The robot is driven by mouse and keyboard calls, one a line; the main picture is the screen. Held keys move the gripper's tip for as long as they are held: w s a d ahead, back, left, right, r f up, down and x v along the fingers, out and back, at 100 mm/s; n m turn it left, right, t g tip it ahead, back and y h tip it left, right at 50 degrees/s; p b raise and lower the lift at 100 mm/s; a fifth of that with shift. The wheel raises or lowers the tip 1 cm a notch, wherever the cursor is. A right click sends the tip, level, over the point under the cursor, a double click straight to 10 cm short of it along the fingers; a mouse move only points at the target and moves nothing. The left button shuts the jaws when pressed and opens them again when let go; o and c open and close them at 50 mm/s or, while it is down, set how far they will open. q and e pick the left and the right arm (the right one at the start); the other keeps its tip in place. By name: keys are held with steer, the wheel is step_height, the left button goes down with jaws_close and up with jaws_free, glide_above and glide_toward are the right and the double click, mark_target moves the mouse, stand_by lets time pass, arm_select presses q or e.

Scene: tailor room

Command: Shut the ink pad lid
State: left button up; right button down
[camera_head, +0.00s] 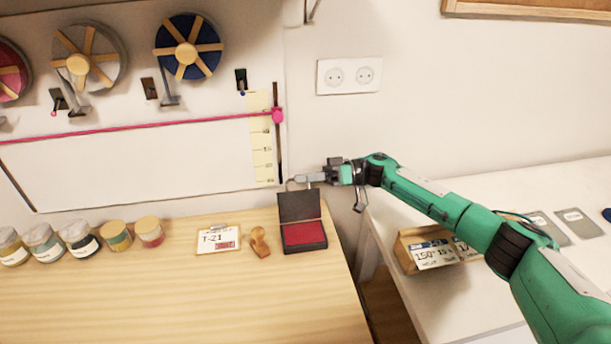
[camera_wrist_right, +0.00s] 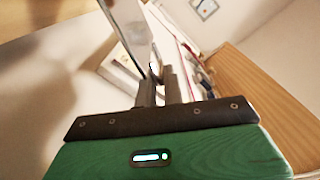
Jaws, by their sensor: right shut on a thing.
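The ink pad (camera_head: 304,234) is a dark case with a red pad, on the right end of the wooden table. Its dark lid (camera_head: 298,207) stands open, roughly upright at the back of the case. My right gripper (camera_head: 299,180) is at the lid's top edge, coming from the right, with its fingers shut on the lid. In the right wrist view, my right gripper's fingers (camera_wrist_right: 160,88) close around a grey flat panel, seemingly the lid; the exact contact is hard to see. My left gripper is not in view.
A wooden stamp (camera_head: 260,242) and a T-21 card (camera_head: 218,239) lie left of the ink pad. Several jars (camera_head: 79,237) stand farther left. A white table (camera_head: 450,303) with a wooden card box (camera_head: 407,252) is at the right, beyond a gap. The front of the wooden table is clear.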

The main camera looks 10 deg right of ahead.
steer(key=shift+s+r+n+p, duration=0.35)
steer(key=shift+s+n+p, duration=0.15)
steer(key=shift+s+n, duration=0.2)
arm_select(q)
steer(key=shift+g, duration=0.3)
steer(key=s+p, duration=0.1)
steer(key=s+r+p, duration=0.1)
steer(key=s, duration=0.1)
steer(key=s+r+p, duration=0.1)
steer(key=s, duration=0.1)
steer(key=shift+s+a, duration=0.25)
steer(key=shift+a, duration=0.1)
arm_select(e)
steer(key=s+n, duration=0.3)
steer(key=s, duration=0.1)
steer(key=shift+s+r+n, duration=0.1)
steer(key=shift+s+n, duration=0.2)
steer(key=shift+s, duration=0.05)
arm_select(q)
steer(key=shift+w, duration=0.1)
arm_select(e)
steer(key=c, duration=1.6)
jaws_free()
steer(key=shift+o, duration=0.2)
steer(key=shift+d, duration=0.15)
